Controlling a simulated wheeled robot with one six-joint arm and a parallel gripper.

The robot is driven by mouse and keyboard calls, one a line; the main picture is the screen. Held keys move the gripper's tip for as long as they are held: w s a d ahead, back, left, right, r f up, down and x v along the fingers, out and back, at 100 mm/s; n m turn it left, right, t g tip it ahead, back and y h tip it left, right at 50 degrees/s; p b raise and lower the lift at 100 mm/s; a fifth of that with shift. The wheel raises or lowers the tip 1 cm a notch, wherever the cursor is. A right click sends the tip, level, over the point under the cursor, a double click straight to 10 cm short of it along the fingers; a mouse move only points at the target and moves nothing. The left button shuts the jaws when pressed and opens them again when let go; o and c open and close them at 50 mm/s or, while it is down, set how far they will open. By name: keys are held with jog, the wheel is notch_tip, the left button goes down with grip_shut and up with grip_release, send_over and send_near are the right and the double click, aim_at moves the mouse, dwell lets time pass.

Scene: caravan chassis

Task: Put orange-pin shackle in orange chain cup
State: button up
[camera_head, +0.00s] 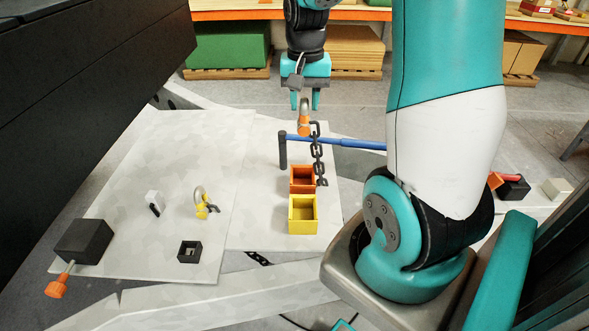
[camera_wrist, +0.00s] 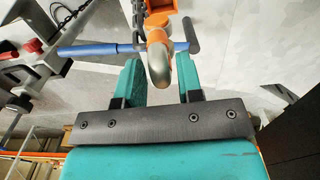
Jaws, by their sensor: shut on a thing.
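The orange-pin shackle (camera_head: 304,117) is held at the tips of my gripper (camera_head: 304,98). Its grey bow (camera_wrist: 159,66) lies between the two teal fingers in the wrist view, with its orange part pointing away from the palm. In the head view it hangs in the air, bow up and orange part down. The orange cup (camera_head: 302,170) stands on the pale board, lower in the head view than the shackle. Its open top faces up.
A yellow cup (camera_head: 303,228) stands directly in front of the orange one. A shackle with yellow (camera_head: 203,205), a small black open box (camera_head: 189,252) and a larger black block (camera_head: 84,241) are on the left board.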

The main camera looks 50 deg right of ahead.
aim_at(303, 123)
notch_tip(303, 123, down, 18)
jog(key=shift+r, duration=0.1)
jog(key=shift+b, duration=0.3)
jog(key=o, duration=1.1)
jog(key=shift+c, duration=0.2)
notch_tip(303, 123, up, 11)
jog(key=shift+f, duration=0.15)
jog(key=shift+a+r, duration=0.15)
jog(key=shift+r, duration=0.6)
jog(key=a+r+n+t+y, duration=0.1)
jog(key=a+r+n, duration=0.2)
jog(key=a, duration=0.3)
jog(key=a+r+n, duration=0.2)
jog(key=a+n, duration=0.1)
jog(key=a, duration=0.4)
jog(key=s+a+r+n+g+y, duration=0.1)
jog(key=s+a+r+n+y, duration=0.2)
jog(key=s+a+r+n, duration=0.3)
jog(key=s+a+n, duration=0.4)
jog(key=s+a, duration=0.4)
jog(key=a, duration=0.3)
jog(key=shift+s+a+r+n, duration=0.15)
jog(key=shift+a+n, duration=0.1)
jog(key=shift+n, duration=0.15)
